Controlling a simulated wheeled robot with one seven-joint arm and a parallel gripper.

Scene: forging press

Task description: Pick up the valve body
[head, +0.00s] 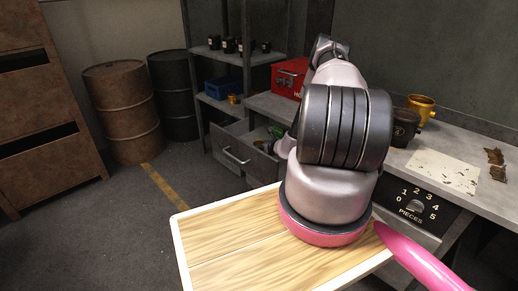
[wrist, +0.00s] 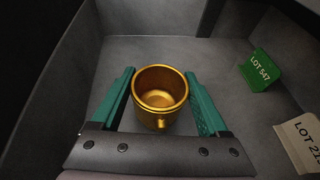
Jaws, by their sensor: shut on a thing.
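A gold, cup-shaped valve body (wrist: 160,92) with a short stub on its near side sits upright between the two green fingers of my gripper (wrist: 160,78) in the wrist view. The gripper is shut on it, one finger at each side. Both are inside a grey, walled drawer, and I cannot tell whether the valve body touches its floor. In the head view my own arm hides the gripper and this valve body.
A green LOT 547 card (wrist: 261,70) and a tan lot card (wrist: 302,140) stand at the right in the drawer. The open drawer (head: 232,150) sits under the grey counter (head: 270,105). Another gold part (head: 421,108), a dark pot (head: 404,128) and a red box (head: 290,76) stand on the counter.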

